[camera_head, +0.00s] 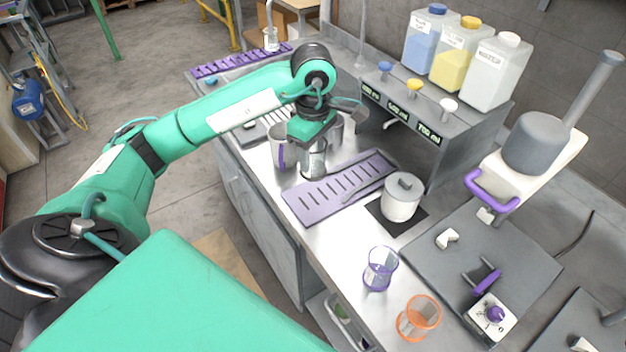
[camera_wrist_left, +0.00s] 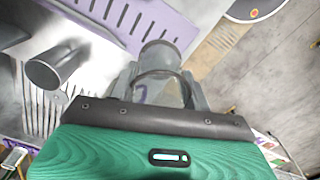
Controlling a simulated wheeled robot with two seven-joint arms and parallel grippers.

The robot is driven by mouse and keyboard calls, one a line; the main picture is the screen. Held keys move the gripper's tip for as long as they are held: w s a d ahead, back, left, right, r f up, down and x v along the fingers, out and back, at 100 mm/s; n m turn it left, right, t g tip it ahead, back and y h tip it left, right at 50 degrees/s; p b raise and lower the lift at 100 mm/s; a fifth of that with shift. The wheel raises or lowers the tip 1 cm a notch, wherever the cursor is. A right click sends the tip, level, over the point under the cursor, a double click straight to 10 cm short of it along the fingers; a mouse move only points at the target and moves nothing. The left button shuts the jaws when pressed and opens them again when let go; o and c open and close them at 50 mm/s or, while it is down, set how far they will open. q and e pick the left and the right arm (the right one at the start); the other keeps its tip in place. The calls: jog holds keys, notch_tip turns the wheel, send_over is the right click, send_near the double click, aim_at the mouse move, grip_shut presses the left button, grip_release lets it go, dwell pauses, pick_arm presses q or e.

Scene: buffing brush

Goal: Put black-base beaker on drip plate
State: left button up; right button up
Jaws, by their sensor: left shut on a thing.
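My left gripper (camera_head: 313,147) points down at the back of the counter and is shut on a greyish, see-through beaker (camera_head: 314,165), which looks upright. In the left wrist view the beaker (camera_wrist_left: 161,57) sits between the fingers (camera_wrist_left: 160,92), with a dark band around it; I cannot clearly make out its base. The purple slotted drip plate (camera_head: 302,208) lies on the counter just in front of and right of the beaker. It also shows in the left wrist view (camera_wrist_left: 172,25). Whether the beaker touches any surface is unclear. My right gripper is out of view.
A metal jug with a purple handle (camera_head: 281,150) stands left of the gripper. A white lidded pot (camera_head: 401,200) stands right of the plate. A purple-rimmed beaker (camera_head: 380,270) and an orange-rimmed beaker (camera_head: 418,318) stand nearer. A grey shelf (camera_head: 455,140) with bottles rises behind.

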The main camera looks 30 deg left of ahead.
aim_at(313, 173)
pick_arm(q)
notch_tip(313, 173, down, 5)
jog(key=shift+r+p, duration=0.15)
jog(key=shift+p, duration=0.25)
jog(key=shift+f, duration=0.85)
notch_tip(313, 173, down, 3)
jog(key=shift+p, duration=0.5)
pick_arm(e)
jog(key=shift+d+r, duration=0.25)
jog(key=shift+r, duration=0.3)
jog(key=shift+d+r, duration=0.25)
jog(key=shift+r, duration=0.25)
pick_arm(q)
jog(key=shift+f, duration=0.1)
jog(key=shift+f+b, duration=0.1)
jog(key=shift+b, duration=0.2)
jog(key=o, duration=1)
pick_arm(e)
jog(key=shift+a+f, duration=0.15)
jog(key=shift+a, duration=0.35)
